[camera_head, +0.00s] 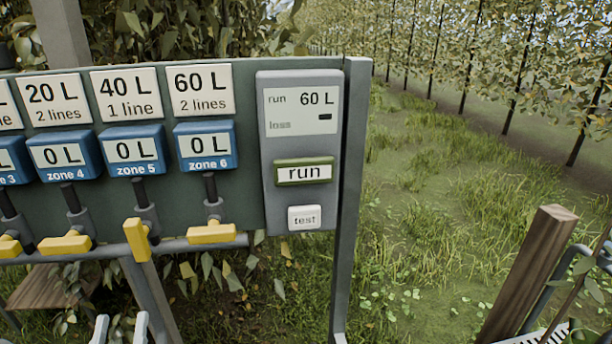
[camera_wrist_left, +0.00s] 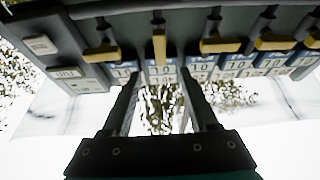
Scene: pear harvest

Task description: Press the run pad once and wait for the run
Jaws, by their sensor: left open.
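The run pad (camera_head: 304,172) is a white key marked "run" in an olive frame on a grey control box (camera_head: 268,200). Above it a display (camera_head: 301,112) reads "run 60 L", with a "loss" line below. A smaller white test pad (camera_head: 304,217) sits under it. The run pad also shows upside down at the left of the left wrist view (camera_wrist_left: 68,73). My left gripper (camera_head: 121,328) is open and empty, low and left of the run pad, apart from it. In the wrist view its fingers (camera_wrist_left: 159,76) point toward the valve row. My right gripper is not in view.
Blue zone counters (camera_head: 206,162) read 0 L under white litre cards (camera_head: 201,92). Yellow valve handles (camera_head: 211,234) line the pipe; the zone 5 handle (camera_head: 137,239) stands upright, others lie level. A wooden post (camera_head: 528,274) stands right. Grass is open right of the board.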

